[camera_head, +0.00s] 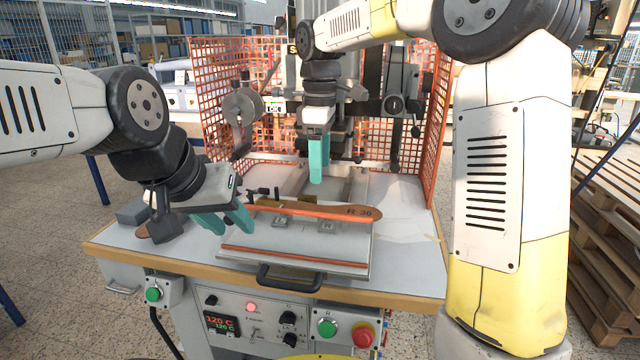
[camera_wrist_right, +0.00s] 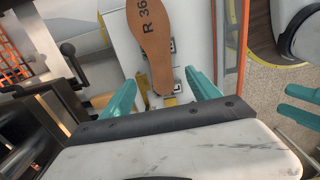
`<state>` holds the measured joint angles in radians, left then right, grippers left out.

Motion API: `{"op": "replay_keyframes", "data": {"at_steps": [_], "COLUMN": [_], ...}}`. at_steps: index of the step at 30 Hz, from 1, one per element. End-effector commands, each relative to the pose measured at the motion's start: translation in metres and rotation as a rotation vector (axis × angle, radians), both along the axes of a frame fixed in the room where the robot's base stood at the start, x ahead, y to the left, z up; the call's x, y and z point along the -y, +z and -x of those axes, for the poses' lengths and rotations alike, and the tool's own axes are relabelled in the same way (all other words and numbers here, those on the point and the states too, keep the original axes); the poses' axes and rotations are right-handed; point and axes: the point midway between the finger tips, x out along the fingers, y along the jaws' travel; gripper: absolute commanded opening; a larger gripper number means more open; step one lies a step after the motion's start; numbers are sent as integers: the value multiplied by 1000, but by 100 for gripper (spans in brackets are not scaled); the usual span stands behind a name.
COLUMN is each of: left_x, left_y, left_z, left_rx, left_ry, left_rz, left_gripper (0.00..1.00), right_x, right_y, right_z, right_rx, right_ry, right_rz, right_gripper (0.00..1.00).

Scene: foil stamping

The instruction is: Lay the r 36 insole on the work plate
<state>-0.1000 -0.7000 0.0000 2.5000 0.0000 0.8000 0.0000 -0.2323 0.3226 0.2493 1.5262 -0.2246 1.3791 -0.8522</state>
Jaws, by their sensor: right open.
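The brown insole marked R 36 (camera_head: 362,211) lies lengthwise over the far part of the pale work plate (camera_head: 290,246), its marked end at the right. It also shows in the right wrist view (camera_wrist_right: 155,40), over small marked blocks. I cannot tell whether it touches the plate all along. My right gripper (camera_head: 318,165) is open and empty above and behind the insole; its teal fingers in the right wrist view (camera_wrist_right: 162,90) stand on either side of the insole's narrow end, apart from it. My left gripper (camera_head: 226,222) is open and empty at the plate's left edge.
The stamping press (camera_head: 350,80) stands behind the plate, with orange mesh guards (camera_head: 222,75) on both sides. A black handle (camera_head: 290,280) sticks out at the plate's front. A grey block (camera_head: 132,213) and a partly hidden brown piece (camera_head: 143,231) lie at the table's left. The table's right front corner is clear.

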Motion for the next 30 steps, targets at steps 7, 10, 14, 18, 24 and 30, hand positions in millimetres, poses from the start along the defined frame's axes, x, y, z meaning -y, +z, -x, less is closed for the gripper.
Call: {"op": "replay_keyframes", "data": {"at_steps": [7,10,14,18,24,30], "left_x": [0,0,0,0,0,0], "left_y": [0,0,0,0,0,0], "left_z": [0,0,0,0,0,0], "left_rx": [0,0,0,0,0,0], "left_ry": [0,0,0,0,0,0], "left_rz": [0,0,0,0,0,0], "left_gripper": [36,36,36,36,36,36], "right_x": [1,7,29,63,104,132], "right_y": [27,33,42,47,38,13], "right_z": [1,6,28,67,126,179], "right_rx": [1,16,68,149,244,307], "right_ry": [-4,-38,-166,-395,-743,-1062], "right_rz": [-1,-6,-32,-94,-228,-391], "right_gripper": [71,71,71,71,71,71]}}
